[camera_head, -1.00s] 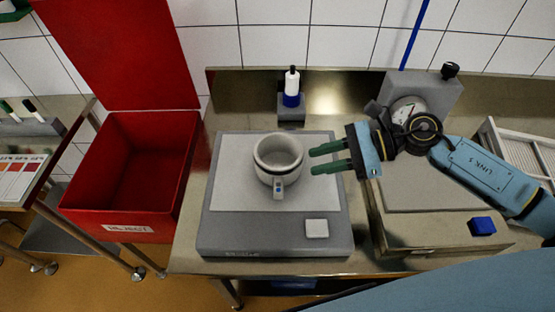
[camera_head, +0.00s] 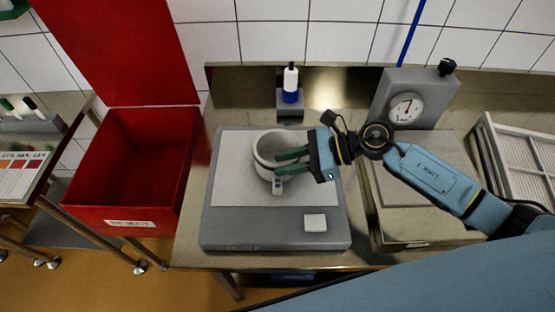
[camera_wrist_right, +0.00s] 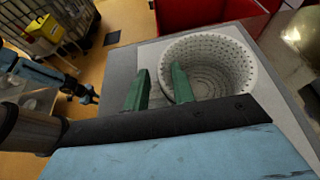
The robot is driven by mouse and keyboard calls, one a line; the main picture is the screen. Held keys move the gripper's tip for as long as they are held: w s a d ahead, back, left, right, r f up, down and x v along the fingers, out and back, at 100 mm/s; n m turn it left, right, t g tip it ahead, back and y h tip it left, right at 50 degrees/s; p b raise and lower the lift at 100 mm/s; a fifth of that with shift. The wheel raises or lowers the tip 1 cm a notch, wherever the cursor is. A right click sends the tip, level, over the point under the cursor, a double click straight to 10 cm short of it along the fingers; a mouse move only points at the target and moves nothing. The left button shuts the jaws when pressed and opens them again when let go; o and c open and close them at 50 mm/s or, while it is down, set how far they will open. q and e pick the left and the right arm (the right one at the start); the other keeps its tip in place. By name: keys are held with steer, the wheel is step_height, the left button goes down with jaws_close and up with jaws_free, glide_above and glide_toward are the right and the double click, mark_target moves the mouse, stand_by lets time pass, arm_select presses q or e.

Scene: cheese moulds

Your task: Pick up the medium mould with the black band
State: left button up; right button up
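A pale, round, open-topped mould (camera_head: 265,146) stands upright on the grey plate of the left scale, a small tag on its front. The right wrist view shows its perforated inside (camera_wrist_right: 215,65). I see no black band on it. My right gripper (camera_head: 291,162) is at the mould's right front, green fingers apart and pointing left across its rim. In the right wrist view, one finger overlaps the mould's near side and the other is outside it; contact is unclear. My left gripper (camera_wrist_right: 88,96) seems to show small and dark in the right wrist view; its opening is unclear.
The grey scale (camera_head: 230,232) sits on a steel bench. A red reject bin (camera_head: 130,208) stands left. A white-and-blue bottle (camera_head: 291,85) is behind the mould. A dial gauge (camera_head: 405,107) and a white slatted rack (camera_head: 525,165) are to the right.

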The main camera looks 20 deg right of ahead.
jaws_close()
stand_by(1.2)
